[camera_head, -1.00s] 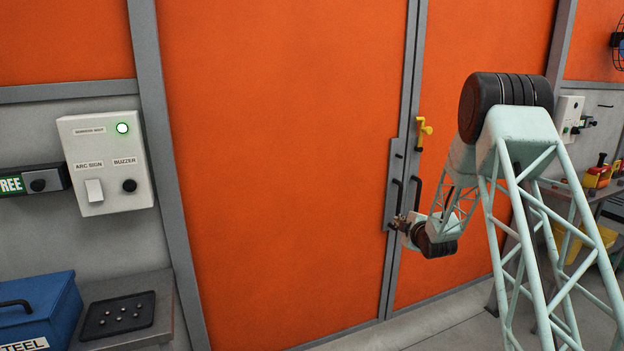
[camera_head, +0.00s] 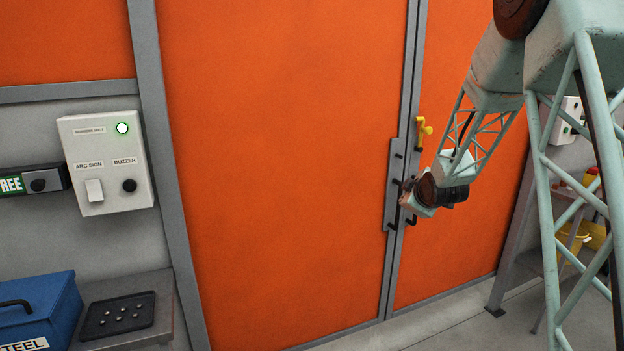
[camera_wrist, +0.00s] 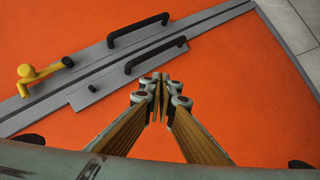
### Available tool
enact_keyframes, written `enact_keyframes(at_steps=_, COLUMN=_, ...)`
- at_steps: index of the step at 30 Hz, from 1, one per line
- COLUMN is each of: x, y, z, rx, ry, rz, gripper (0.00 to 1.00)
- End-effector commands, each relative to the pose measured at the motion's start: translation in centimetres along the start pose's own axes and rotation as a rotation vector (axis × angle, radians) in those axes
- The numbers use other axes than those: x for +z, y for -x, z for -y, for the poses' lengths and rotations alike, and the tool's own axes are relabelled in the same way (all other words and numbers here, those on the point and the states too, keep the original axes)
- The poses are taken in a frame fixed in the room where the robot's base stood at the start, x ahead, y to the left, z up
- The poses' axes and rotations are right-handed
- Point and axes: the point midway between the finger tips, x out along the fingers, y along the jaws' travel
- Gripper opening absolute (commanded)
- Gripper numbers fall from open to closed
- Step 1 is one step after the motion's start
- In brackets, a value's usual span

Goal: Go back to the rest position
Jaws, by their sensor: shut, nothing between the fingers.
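My gripper (camera_wrist: 157,98) shows in the wrist view with its fingers together and nothing between them. It is in front of the orange door panels, apart from the black handles. In the head view my wrist is in front of the door seam and hides part of the handles; the fingers cannot be made out there. The orange door (camera_head: 280,160) is closed, with a grey seam post. A yellow latch (camera_head: 422,132) sits on the right leaf, and it also shows in the wrist view (camera_wrist: 38,74). Two black door handles (camera_wrist: 138,30) (camera_wrist: 155,55) lie beyond the fingers.
A white switch box (camera_head: 105,163) with a green lit lamp is on the left wall. A blue box (camera_head: 38,308) and a black tray (camera_head: 117,315) with small parts stand on a bench at lower left. Another bench is at the right, behind my arm. The floor before the door is clear.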

Motion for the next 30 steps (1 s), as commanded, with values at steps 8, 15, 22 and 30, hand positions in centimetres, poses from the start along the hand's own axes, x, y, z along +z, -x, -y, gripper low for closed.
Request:
enact_keyframes(at_steps=8, x=-1.0, y=5.6, z=-0.3, rx=-0.036, ry=-0.077, rz=0.043, gripper=0.0)
enact_keyframes(at_steps=15, x=-1.6, y=10.5, z=-0.1, rx=-0.068, ry=-0.148, rz=0.084, gripper=0.0)
enact_keyframes(at_steps=22, x=-1.9, y=15.2, z=0.5, rx=-0.098, ry=-0.215, rz=0.123, gripper=0.0)
enact_keyframes(at_steps=30, x=-2.1, y=21.0, z=1.5, rx=-0.131, ry=-0.296, rz=0.17, gripper=0.0)
